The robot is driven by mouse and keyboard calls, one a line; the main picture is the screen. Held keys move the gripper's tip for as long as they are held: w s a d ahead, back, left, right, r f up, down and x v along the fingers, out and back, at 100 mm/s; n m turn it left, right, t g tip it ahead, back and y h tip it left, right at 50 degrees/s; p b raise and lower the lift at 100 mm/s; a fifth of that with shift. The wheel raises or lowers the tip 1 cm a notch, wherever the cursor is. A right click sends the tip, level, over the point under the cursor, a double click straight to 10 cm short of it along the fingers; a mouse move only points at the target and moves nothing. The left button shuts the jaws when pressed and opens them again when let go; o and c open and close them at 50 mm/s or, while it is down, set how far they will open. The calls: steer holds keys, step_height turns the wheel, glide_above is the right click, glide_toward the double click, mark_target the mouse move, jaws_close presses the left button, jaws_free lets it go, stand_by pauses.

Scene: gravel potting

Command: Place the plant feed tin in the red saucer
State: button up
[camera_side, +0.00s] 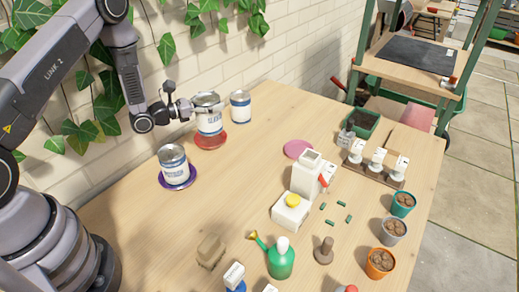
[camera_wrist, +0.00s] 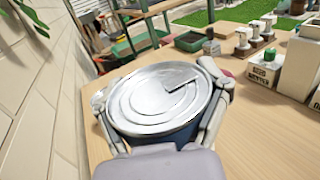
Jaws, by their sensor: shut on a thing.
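My gripper (camera_side: 206,104) is shut around the upper part of a white tin with blue print (camera_side: 209,123). In the wrist view the tin's silver lid (camera_wrist: 158,98) fills the space between the two fingers. The tin is upright over the red saucer (camera_side: 211,144), with its base at or just above the saucer; I cannot tell if they touch. The saucer is hidden in the wrist view. The label is too small to read.
A similar tin (camera_side: 174,166) stands on a purple saucer (camera_side: 178,182). Another tin (camera_side: 240,107) stands close behind the held one. A pink saucer (camera_side: 298,149) is empty.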

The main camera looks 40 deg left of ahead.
step_height(320, 180, down, 7)
steer(key=w+a+y, duration=0.1)
steer(key=a, duration=0.1)
steer(key=shift+w+a+n+t, duration=0.3)
steer(key=shift+n, duration=0.1)
steer(key=shift+f, duration=0.2)
steer(key=shift+f, duration=0.4)
steer(key=o, duration=1.2)
